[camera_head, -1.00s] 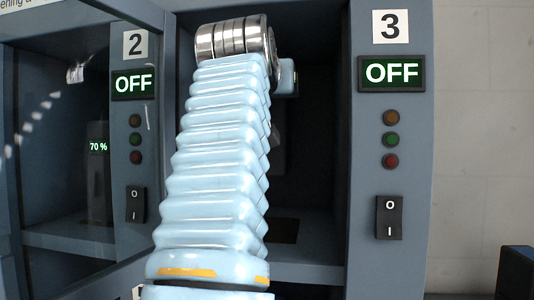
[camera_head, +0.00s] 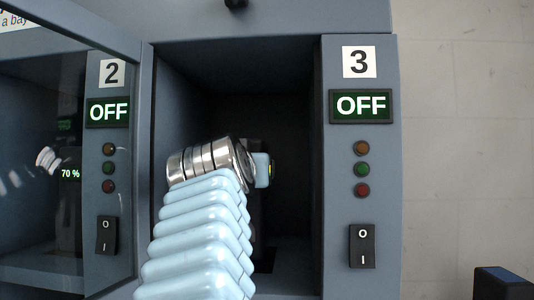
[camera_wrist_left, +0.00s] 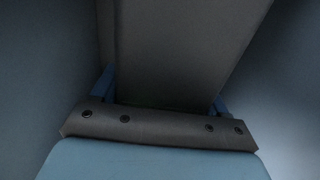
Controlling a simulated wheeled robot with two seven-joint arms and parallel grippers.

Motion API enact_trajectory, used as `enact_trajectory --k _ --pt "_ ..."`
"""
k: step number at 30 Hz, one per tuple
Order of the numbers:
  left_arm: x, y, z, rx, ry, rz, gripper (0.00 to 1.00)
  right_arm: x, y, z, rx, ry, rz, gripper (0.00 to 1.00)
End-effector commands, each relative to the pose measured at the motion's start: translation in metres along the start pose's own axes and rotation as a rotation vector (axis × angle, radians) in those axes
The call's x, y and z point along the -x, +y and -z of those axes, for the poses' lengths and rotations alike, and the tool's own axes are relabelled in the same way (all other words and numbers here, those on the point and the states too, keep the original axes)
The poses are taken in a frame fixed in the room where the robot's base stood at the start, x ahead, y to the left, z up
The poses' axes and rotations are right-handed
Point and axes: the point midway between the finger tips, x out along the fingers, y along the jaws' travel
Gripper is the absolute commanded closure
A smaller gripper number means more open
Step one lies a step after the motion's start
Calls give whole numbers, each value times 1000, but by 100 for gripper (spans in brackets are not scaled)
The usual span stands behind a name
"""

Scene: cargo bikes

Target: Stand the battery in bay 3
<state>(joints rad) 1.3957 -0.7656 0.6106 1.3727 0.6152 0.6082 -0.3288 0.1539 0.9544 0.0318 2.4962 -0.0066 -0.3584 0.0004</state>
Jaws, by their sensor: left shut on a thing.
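Bay 3 (camera_head: 300,110) is an open, dark compartment in the grey cabinet, marked by the number 3 plate on its right post. My left arm reaches into it from below in the head view and hides much of its inside. In the left wrist view my left gripper (camera_wrist_left: 161,97) is shut on the battery (camera_wrist_left: 180,45), a dark grey box between the two blue fingers. The battery's lower end and its contact with the bay floor are hidden. My right gripper is in neither view.
Bay 3's panel has an OFF display (camera_head: 361,106), small lamps and a rocker switch (camera_head: 362,246). A dark box (camera_head: 503,285) shows at lower right.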

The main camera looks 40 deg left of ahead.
Motion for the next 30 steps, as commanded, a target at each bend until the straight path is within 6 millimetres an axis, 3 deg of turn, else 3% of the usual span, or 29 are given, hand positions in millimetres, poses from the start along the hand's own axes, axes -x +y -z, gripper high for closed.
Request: enact_trajectory --k 15,16,21,30 --pt "1 0 -9 0 9 1 100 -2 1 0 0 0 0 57" --pt "0 0 -12 1 1 1 25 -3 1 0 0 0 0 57" --pt "0 0 -11 0 1 1 1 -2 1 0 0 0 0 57" --pt "0 0 -8 0 1 2 1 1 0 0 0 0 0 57"
